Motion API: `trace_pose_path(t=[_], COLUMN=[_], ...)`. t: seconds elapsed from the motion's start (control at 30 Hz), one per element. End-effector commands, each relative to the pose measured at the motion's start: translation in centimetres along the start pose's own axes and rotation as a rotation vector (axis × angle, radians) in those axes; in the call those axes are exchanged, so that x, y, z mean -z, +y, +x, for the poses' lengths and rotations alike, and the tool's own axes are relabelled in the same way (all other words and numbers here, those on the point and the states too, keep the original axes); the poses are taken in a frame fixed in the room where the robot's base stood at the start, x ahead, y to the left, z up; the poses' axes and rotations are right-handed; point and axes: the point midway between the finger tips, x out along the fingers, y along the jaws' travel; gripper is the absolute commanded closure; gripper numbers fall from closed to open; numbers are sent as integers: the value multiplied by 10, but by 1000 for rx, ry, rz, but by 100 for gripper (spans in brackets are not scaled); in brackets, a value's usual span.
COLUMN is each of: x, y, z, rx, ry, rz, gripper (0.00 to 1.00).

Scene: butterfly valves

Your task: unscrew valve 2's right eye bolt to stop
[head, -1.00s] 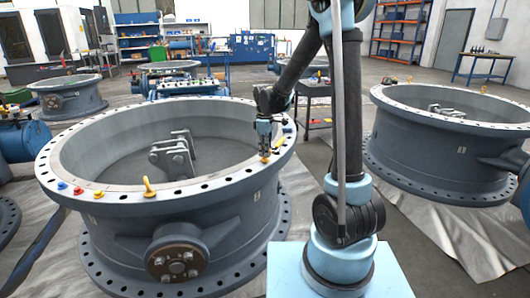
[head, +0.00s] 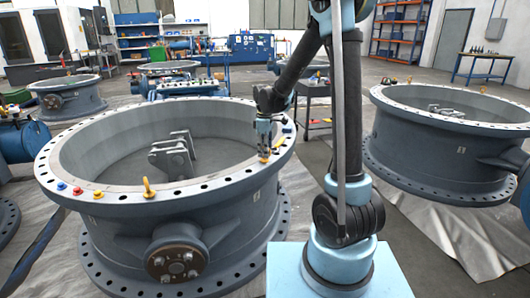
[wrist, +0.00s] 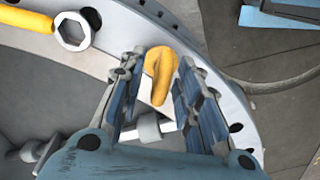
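Valve 2, taken as the large grey valve body (head: 240,232) at the left, lies flat with its flange ring facing up. Its right eye bolt (wrist: 161,72) is yellow and stands on the flange; in the head view it shows only as a bit of yellow below my fingertips. My gripper (head: 264,153) points down over it. In the wrist view the two blue-grey fingers (wrist: 162,80) straddle the bolt, with a narrow gap showing beside its near end. The bolt's foot is partly hidden.
A yellow ring wrench (wrist: 72,32) lies on the flange left of the bolt in the wrist view. Another eye bolt (head: 149,187) stands on the front rim, beside small coloured caps (head: 77,190). A second valve (head: 440,160) stands to the right.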

Motion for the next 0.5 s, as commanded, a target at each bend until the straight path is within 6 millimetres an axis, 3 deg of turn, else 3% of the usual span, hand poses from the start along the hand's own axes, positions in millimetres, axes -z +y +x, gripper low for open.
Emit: trace_pose_path(t=[0.17, 0.5], x=[0, 0], y=[0, 0], z=[-19, -76], rx=[0, 0], ry=[0, 0], rz=[0, 0], gripper=[69, 69])
